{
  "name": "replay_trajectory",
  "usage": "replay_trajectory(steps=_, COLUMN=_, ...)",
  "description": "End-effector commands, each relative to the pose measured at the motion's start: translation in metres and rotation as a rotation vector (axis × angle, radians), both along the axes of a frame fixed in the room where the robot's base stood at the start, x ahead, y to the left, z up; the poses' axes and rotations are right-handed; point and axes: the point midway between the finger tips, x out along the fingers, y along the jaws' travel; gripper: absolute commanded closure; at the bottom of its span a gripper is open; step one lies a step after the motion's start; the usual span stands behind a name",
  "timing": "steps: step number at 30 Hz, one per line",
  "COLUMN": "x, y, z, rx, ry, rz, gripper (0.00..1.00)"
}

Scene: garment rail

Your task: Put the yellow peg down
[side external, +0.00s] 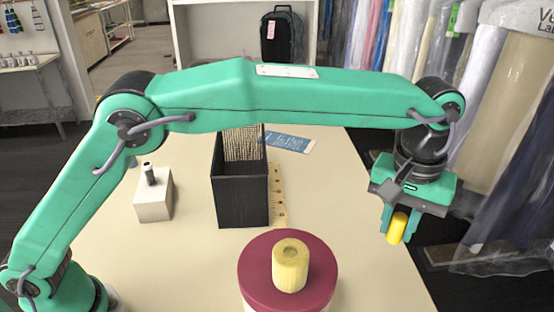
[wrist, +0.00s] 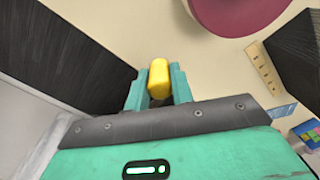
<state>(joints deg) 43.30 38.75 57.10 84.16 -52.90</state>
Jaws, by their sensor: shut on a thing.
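The yellow peg (side external: 397,228) is a short bright yellow cylinder held between the fingers of my gripper (side external: 400,230), at the right in the side view. In the wrist view the peg (wrist: 158,80) sits between the two green fingertips of my gripper (wrist: 157,88), which are shut on it. The peg is in the air near the right edge of the table (side external: 370,240); its exact height above or beyond the edge is unclear. Part of the peg is hidden by the fingers.
A maroon round stand (side external: 257,288) bears a pale yellow ribbed cylinder (side external: 290,268). Garments (side external: 510,110) hang at right. The table's right part is clear.

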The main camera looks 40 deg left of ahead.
Motion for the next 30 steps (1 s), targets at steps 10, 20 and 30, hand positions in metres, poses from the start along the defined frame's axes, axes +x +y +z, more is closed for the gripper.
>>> replay_trajectory(steps=10, x=0.077, y=0.104, z=0.0, rx=0.0, ry=0.0, rz=0.244, gripper=0.99)
replay_trajectory(steps=20, x=0.128, y=0.215, z=0.0, rx=0.0, ry=0.0, rz=0.476, gripper=0.99)
replay_trajectory(steps=30, x=0.154, y=0.337, z=0.0, rx=0.0, ry=0.0, rz=0.714, gripper=0.99)
